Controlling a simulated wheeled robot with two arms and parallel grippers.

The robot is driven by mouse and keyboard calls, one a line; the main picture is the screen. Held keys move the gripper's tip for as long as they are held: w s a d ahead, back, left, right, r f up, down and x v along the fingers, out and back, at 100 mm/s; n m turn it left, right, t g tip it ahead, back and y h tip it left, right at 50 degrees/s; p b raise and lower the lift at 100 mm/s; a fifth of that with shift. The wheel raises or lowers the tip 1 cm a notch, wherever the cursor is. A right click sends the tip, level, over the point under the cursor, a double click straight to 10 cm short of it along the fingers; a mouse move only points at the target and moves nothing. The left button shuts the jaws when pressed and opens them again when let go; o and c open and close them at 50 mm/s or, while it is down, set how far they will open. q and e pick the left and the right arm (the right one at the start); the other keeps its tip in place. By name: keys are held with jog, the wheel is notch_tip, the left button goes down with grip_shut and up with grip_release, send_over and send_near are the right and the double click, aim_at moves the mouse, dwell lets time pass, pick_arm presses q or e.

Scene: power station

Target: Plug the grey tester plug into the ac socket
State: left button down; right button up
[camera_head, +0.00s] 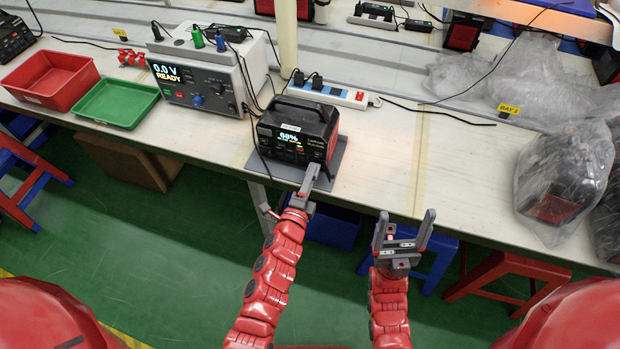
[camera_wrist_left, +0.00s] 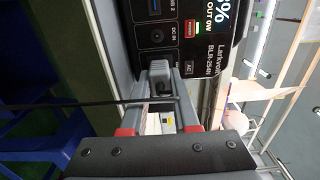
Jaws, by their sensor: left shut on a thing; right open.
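The black power station (camera_head: 318,139) stands on a grey mat on the bench with its display lit; its front also shows in the left wrist view (camera_wrist_left: 172,14). My left gripper (camera_head: 311,176) is right at its front. In the left wrist view, my left gripper (camera_wrist_left: 162,84) is shut on the grey tester plug (camera_wrist_left: 161,82), whose front end is against or very close to the panel beside the AC label. The AC socket is hidden, so I cannot tell if the plug is seated. The tester (camera_head: 205,82) reads 0.0 V READY. My right gripper (camera_head: 405,218) is open and empty.
A dark cable (camera_wrist_left: 100,104) crosses the left gripper's fingers. A red bin (camera_head: 47,97) and green tray (camera_head: 114,115) sit left of the tester. A power strip (camera_head: 335,92) lies behind the station. Bagged units (camera_head: 562,185) stand right; the bench between is clear.

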pick_arm(q)
jog(key=shift+w+d, duration=0.1)
jog(key=shift+w, duration=0.25)
dwell(0.6)
jog(key=c, duration=0.6)
grip_release()
jog(key=b+v, duration=0.3)
jog(key=v, duration=1.4)
jog(key=shift+s+r+b, duration=0.1)
jog(key=shift+s+b, duration=0.1)
jog(key=shift+b, duration=0.2)
